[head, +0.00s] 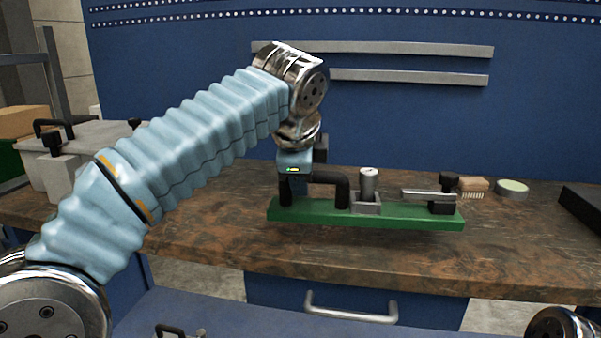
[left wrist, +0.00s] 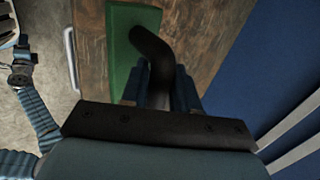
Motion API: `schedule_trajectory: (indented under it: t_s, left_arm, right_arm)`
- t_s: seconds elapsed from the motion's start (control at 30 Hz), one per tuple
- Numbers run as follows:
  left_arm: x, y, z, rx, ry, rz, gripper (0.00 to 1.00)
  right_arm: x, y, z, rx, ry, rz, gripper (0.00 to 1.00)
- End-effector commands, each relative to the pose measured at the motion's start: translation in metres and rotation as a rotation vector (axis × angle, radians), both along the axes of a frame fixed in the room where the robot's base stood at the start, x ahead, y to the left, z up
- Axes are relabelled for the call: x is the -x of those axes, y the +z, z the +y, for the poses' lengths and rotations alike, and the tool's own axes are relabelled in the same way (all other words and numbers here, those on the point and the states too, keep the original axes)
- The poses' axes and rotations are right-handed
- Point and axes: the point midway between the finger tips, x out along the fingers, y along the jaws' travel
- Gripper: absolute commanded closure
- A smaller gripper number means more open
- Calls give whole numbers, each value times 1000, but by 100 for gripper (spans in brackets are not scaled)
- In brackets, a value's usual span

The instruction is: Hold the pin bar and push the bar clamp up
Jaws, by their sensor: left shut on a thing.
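The pin bar is a long green base (head: 400,217) with a black bent handle (head: 343,191) at its left end. An upright metal pin (head: 369,183) stands in a grey holder on it. A grey metal clamp bar (head: 425,194) lies flat near its right end, beside a black knob (head: 449,181). My left gripper (head: 293,188) is shut on the left part of the handle from above. The left wrist view shows the handle (left wrist: 152,50) between the fingers and part of the green base (left wrist: 122,50). The right gripper does not show.
The brown worktop (head: 220,235) is bare in front of the bar. A wooden brush (head: 473,184) and a round green-topped tin (head: 511,188) sit behind its right end. A dark box (head: 582,207) is at far right, and a grey lidded case (head: 75,150) is at left.

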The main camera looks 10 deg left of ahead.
Motion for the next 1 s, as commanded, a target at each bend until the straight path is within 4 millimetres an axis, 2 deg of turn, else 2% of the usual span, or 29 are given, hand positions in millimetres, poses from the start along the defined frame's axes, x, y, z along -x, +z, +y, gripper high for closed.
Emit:
schedule_trajectory:
  t_s: [1.0]
  left_arm:
    - [-47,-38,10,3,1,-4,100]
  right_arm:
    - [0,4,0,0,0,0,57]
